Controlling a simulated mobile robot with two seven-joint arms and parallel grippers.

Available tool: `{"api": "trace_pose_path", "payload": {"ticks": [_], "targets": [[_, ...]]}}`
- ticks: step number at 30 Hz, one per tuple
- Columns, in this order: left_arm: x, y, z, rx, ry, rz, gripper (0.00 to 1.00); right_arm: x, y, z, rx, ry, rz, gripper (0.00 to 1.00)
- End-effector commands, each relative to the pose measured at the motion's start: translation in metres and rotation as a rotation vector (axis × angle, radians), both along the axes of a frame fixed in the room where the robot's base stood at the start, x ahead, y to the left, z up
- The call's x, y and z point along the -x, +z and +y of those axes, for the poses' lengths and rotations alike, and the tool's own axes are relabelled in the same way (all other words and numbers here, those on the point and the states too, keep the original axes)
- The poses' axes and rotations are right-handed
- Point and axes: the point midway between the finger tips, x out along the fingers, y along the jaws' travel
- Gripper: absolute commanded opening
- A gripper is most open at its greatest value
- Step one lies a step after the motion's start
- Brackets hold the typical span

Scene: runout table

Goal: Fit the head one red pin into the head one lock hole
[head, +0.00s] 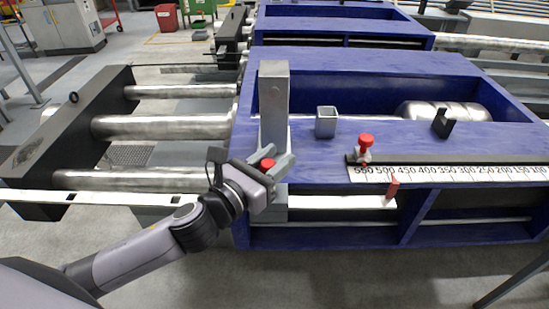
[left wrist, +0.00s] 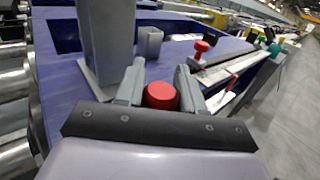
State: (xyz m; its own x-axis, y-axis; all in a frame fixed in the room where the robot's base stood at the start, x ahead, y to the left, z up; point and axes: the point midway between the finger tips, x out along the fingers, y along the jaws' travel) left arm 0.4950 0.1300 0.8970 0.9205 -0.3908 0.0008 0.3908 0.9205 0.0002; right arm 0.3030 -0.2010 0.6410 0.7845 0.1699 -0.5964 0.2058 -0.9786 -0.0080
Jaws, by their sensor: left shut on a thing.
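The red pin (head: 268,164) shows as a round red cap between the fingers of my left gripper (head: 273,166). In the left wrist view the red cap (left wrist: 160,95) sits between the two grey fingertips of the left gripper (left wrist: 160,88), which is shut on it. The gripper is at the front of the blue frame, close by the foot of a tall grey post (head: 273,100). The pin's shank is hidden below its cap. I cannot make out the lock hole; the gripper may cover it. My right gripper is not in view.
A grey square cup (head: 325,122) stands right of the post on the blue frame (head: 310,160). A second red knob (head: 365,141) stands by the numbered scale (head: 440,174), with a red pointer (head: 392,188) below. Steel rods (head: 160,127) run left to a black block (head: 75,140).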

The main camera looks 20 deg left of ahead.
Motion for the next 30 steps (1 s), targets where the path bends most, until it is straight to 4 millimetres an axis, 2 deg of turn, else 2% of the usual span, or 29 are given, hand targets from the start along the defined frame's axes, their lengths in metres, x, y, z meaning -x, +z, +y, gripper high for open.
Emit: {"api": "trace_pose_path", "payload": {"ticks": [8, 9, 11, 12, 23, 25, 27, 30], "targets": [[0.0, -0.008, 0.0, -0.001, 0.0, -0.001, 0.03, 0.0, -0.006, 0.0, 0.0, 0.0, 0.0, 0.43], [0.0, -0.007, 0.0, -0.001, 0.0, -0.001, 0.44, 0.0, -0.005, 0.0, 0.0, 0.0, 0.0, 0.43], [0.0, -0.007, 0.0, -0.001, 0.0, -0.001, 0.64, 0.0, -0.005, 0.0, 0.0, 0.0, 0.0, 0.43], [0.0, -0.007, 0.0, -0.001, 0.0, -0.001, 0.67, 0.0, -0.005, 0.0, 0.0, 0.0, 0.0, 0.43], [0.0, -0.007, 0.0, 0.0, 0.0, 0.0, 0.67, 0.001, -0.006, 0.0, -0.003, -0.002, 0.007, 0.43], [0.0, -0.007, 0.0, 0.0, 0.0, 0.0, 0.67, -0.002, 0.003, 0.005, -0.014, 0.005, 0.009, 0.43], [0.01, -0.009, 0.004, -0.002, -0.001, 0.001, 0.67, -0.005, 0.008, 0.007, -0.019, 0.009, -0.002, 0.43], [0.026, -0.009, 0.01, -0.003, -0.002, 0.002, 0.67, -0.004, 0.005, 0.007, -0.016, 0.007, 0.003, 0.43]]}}
